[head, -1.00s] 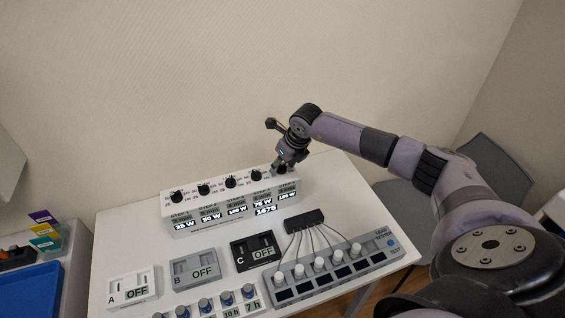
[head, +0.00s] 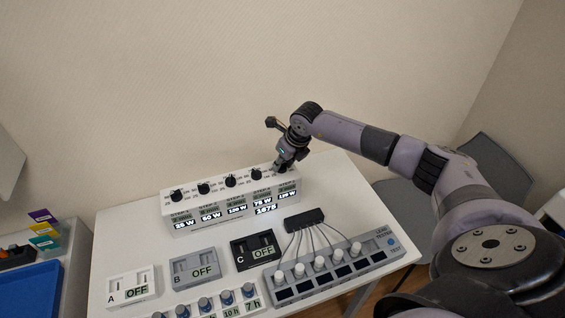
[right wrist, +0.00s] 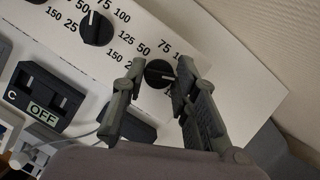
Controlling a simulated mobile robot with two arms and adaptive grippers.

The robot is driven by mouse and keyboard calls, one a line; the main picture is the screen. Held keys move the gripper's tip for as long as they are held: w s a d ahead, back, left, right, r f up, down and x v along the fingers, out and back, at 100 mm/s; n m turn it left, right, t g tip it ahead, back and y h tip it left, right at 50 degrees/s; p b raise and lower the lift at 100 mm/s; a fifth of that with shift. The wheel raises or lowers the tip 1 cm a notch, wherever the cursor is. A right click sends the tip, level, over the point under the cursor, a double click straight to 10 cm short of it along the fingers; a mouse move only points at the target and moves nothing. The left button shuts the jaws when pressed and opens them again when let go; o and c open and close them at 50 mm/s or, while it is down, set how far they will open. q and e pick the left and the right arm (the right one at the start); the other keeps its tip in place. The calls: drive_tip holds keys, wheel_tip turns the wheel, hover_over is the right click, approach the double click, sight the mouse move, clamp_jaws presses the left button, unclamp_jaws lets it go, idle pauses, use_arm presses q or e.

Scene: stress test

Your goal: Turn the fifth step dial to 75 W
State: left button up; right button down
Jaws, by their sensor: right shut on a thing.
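The white step panel (head: 230,212) stands at the back of the table with a row of black dials and lit displays below them. The fifth step dial (right wrist: 159,74) is the rightmost one, round and black with a white mark pointing roughly right in the right wrist view. My right gripper (right wrist: 160,84) is shut on this dial, one finger on each side. In the head view my right gripper (head: 282,166) hides the dial. The fourth display reads 75 W; the fifth display (head: 286,194) is too small to read surely. My left gripper is not in view.
The fourth dial (right wrist: 96,28) stands close beside. In front lie switch boxes A (head: 132,287), B (head: 194,267) and C (head: 254,250), a black cable block (head: 304,219) and a grey panel with white knobs (head: 335,272). The wall is close behind.

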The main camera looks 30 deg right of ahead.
drive_tip(key=shift+f+n+b, duration=0.15)
drive_tip(key=shift+n+b, duration=0.25)
drive_tip(key=shift+b, duration=0.15)
drive_tip(key=n+y+b, duration=0.1)
drive_tip(key=n+b, duration=0.2)
drive_tip(key=n+g+y+b, duration=0.1)
drive_tip(key=n+b, duration=0.1)
drive_tip(key=b, duration=0.2)
drive_tip(key=shift+w+d+n, duration=0.15)
drive_tip(key=shift+d+n, duration=0.05)
drive_tip(key=shift+n, duration=0.2)
drive_tip(key=shift+n+g+y+b, duration=0.3)
drive_tip(key=shift+n+y+b, duration=0.1)
drive_tip(key=shift+n+b, duration=0.4)
drive_tip(key=n+b, duration=0.1)
drive_tip(key=n, duration=0.1)
drive_tip(key=n+g+b, duration=0.1)
drive_tip(key=n+b, duration=0.1)
drive_tip(key=shift+w+n+g+y, duration=0.15)
drive_tip(key=shift+n+g+y, duration=0.15)
drive_tip(key=shift+y, duration=0.1)
drive_tip(key=shift+r+n+g+b, duration=0.1)
drive_tip(key=shift+n+g+b, duration=0.4)
drive_tip(key=shift+n, duration=0.65)
drive_tip(key=shift+r+n+g+b, duration=0.1)
drive_tip(key=shift+n+g+b, duration=0.4)
drive_tip(key=shift+n, duration=0.65)
drive_tip(key=c, duration=1.3)
unclamp_jaws()
